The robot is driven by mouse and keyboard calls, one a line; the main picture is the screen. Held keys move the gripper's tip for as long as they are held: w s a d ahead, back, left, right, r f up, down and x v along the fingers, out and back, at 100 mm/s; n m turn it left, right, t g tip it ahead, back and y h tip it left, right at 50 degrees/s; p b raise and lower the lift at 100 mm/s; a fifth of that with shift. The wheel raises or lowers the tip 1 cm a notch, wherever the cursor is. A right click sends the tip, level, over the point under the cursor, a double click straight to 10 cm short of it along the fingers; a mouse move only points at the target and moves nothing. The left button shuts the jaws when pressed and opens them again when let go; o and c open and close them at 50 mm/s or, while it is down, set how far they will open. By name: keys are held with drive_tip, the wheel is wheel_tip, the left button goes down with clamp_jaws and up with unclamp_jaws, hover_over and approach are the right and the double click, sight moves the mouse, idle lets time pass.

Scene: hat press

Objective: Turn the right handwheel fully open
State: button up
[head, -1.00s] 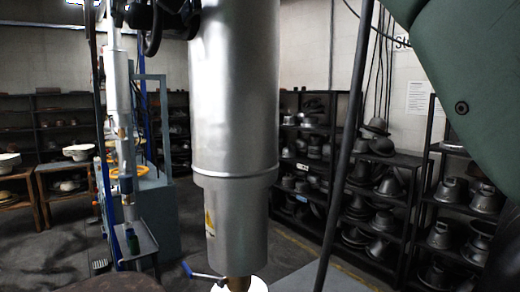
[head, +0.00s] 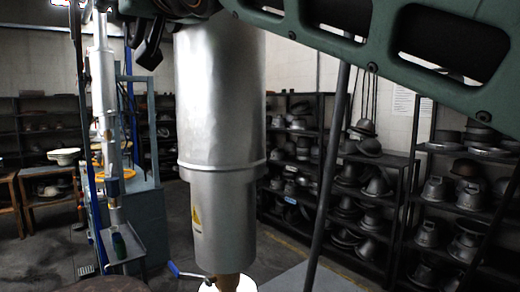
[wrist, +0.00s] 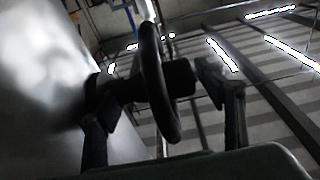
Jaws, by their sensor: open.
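A black handwheel (wrist: 153,85) stands close up in the wrist view, seen nearly edge-on with its hub pointing to the right. My gripper (wrist: 158,88) is open, with one dark finger on each side of the wheel rim. Nothing is clearly clamped, and I cannot tell whether a finger touches the wheel. In the head view a dark wheel-like shape (head: 152,42) shows at the upper left beside the large silver cylinder (head: 220,100). My gripper's fingers are hard to make out there.
The silver cylinder fills the middle of the head view, with a blue-handled crank (head: 186,273) below it. A dark slanted rod (head: 328,180) stands to its right. Shelves of metal hat moulds (head: 375,185) line the back. Open floor (head: 175,230) lies at the left.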

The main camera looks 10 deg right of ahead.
drive_tip(key=shift+d+t, duration=0.1)
drive_tip(key=shift+t, duration=0.3)
drive_tip(key=f+b, duration=0.1)
drive_tip(key=b, duration=0.2)
drive_tip(key=shift+a+t+y, duration=0.25)
drive_tip(key=shift+t+y, duration=0.05)
drive_tip(key=shift+y, duration=0.1)
drive_tip(key=shift+b, duration=1.05)
drive_tip(key=shift+s+t+y+b, duration=0.1)
drive_tip(key=shift+t+y+b, duration=0.25)
drive_tip(key=shift+b, duration=0.7)
